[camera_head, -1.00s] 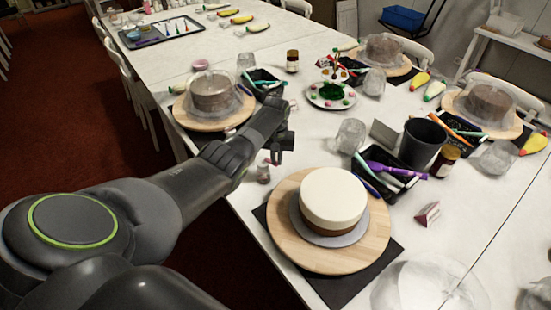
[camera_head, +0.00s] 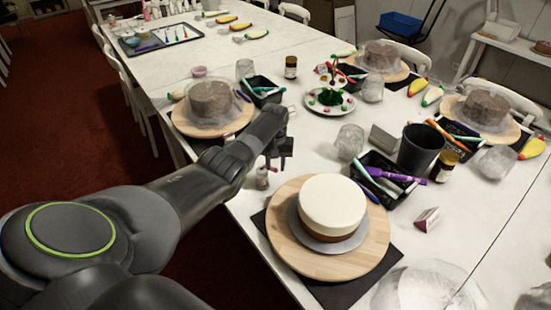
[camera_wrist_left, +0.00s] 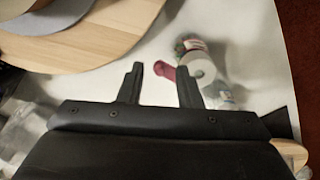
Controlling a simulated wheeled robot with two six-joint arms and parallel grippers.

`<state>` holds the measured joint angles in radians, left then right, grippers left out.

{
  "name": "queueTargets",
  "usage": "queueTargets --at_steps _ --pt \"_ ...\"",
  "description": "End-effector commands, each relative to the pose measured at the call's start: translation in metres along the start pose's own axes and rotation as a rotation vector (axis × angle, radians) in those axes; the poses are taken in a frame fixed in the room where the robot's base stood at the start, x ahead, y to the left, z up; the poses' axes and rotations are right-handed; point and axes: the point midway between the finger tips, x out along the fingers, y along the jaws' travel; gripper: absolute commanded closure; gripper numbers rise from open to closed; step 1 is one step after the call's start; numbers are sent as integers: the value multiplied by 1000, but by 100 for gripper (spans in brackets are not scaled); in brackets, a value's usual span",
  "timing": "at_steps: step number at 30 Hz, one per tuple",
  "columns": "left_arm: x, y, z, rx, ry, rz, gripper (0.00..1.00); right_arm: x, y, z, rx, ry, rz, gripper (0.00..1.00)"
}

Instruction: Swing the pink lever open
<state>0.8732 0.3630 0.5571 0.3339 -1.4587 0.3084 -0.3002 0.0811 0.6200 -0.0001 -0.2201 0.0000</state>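A small bottle-like item with a white round top (camera_wrist_left: 200,68) stands near the table edge in the left wrist view. A pink lever (camera_wrist_left: 163,70) sticks out from its side, between the fingertips in that picture. In the head view the small item (camera_head: 262,178) stands left of the cake board, partly blurred. My left gripper (camera_head: 278,162) is above and beside it, fingers pointing down. The left wrist view shows the gripper (camera_wrist_left: 160,76) open and empty, fingers apart on either side of the lever; contact cannot be told. My right gripper is not in view.
A white-topped cake (camera_head: 332,205) sits on a round wooden board (camera_head: 285,240) just right of the gripper. Behind stand a black tray of tools (camera_head: 399,199), a clear glass (camera_head: 349,141) and a domed cake (camera_head: 210,100). The table edge and red floor lie left.

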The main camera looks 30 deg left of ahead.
Motion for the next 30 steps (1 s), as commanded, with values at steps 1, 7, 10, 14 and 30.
queueTargets --at_steps 1,7,10,14,30 --pt "-2 0 0 0 1 0 68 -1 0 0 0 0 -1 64" --pt "-24 0 -1 -1 4 1 68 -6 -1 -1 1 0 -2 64" --pt "-41 0 -2 0 5 0 68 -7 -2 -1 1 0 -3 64" --pt "-67 0 -2 0 6 1 68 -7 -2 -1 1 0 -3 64" --pt "-167 0 0 -1 1 0 68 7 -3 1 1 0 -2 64"
